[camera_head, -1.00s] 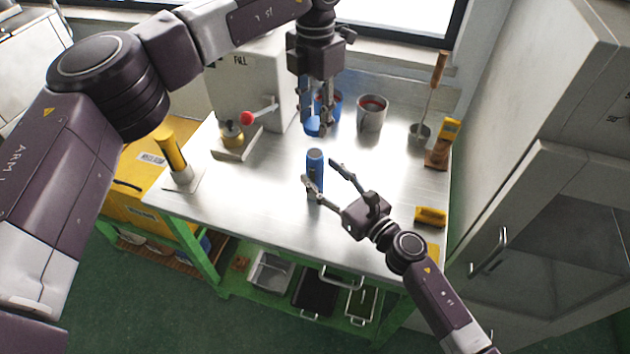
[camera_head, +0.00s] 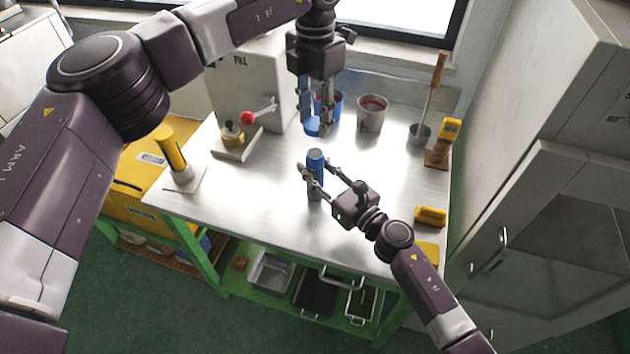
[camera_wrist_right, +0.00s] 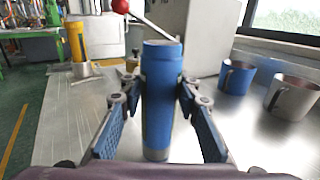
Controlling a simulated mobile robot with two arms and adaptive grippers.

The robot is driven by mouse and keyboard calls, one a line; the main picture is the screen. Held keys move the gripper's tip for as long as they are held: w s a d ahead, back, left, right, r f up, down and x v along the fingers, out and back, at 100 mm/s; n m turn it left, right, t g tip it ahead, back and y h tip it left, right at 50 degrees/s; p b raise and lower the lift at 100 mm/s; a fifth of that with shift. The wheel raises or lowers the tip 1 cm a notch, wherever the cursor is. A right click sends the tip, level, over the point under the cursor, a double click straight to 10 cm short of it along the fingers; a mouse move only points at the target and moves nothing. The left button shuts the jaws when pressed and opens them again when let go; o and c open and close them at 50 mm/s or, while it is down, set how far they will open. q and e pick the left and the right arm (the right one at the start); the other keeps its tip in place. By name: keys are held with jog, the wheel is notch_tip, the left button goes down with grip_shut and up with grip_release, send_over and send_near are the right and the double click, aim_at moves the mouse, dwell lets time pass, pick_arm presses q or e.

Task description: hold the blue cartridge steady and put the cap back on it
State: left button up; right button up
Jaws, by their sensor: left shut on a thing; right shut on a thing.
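The blue cartridge (camera_head: 315,160) stands upright on the steel table, its top uncovered. It fills the middle of the right wrist view (camera_wrist_right: 160,92). My right gripper (camera_head: 319,176) is shut on it, one finger on each side. My left gripper (camera_head: 318,125) is above and behind the cartridge, pointing down, shut on the blue cap (camera_head: 312,127). The cap shows below the fingertips, apart from the cartridge. The cap is not seen in the right wrist view.
A blue mug (camera_wrist_right: 236,77) and a steel mug (camera_wrist_right: 292,97) stand behind the cartridge. A grey machine (camera_head: 245,85) with a red-knobbed lever is at the back left. A yellow cylinder on a stand (camera_head: 177,158) is at the left.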

pick_arm(q)
jog(key=shift+f, duration=0.15)
send_over(315, 153)
jog(key=shift+f, duration=2.35)
jog(key=shift+f, duration=0.9)
jog(key=shift+f, duration=0.55)
